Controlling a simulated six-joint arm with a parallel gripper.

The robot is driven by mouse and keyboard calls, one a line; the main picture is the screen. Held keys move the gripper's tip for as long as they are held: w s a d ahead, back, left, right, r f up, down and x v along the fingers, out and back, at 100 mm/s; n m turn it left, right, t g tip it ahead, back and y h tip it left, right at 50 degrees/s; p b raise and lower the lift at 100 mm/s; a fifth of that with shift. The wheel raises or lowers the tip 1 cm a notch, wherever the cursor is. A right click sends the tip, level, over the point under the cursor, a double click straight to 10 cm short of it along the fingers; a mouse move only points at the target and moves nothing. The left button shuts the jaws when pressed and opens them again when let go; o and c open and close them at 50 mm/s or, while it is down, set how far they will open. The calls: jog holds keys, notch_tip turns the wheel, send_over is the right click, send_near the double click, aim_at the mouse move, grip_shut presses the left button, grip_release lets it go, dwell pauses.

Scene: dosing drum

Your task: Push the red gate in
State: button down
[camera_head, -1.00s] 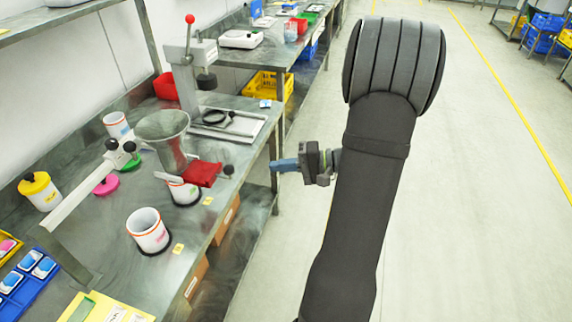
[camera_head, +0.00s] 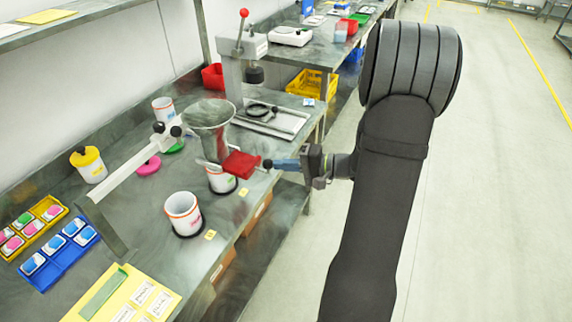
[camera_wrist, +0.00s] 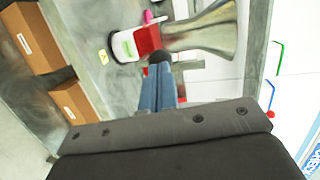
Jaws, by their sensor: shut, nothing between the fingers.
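The red gate (camera_head: 241,165) sticks out to the right below the grey metal funnel (camera_head: 209,115), above a white cup (camera_head: 221,181). A dark round knob (camera_head: 267,164) is at its outer end. My gripper (camera_head: 273,164) is shut and empty, its blue fingertips at the knob; I cannot tell for sure whether they touch it. In the wrist view the fingers (camera_wrist: 160,78) point at the dark knob (camera_wrist: 159,57), with the red gate (camera_wrist: 147,40) just beyond. The fingertips are partly hidden behind the knob in the head view.
A second white cup (camera_head: 183,211) stands on the bench at front. A press with a red-tipped lever (camera_head: 243,13) stands behind the funnel. Blue (camera_head: 60,256) and yellow (camera_head: 30,226) trays lie at left. The aisle floor at right is clear.

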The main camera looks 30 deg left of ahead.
aim_at(260, 156)
jog(key=a, duration=0.8)
jog(key=shift+a, duration=0.3)
jog(key=shift+r, duration=0.1)
jog(key=v, duration=1.4)
jog(key=shift+d, duration=0.2)
jog(key=x, duration=1.3)
jog(key=shift+a, duration=0.25)
jog(key=v, duration=1.1)
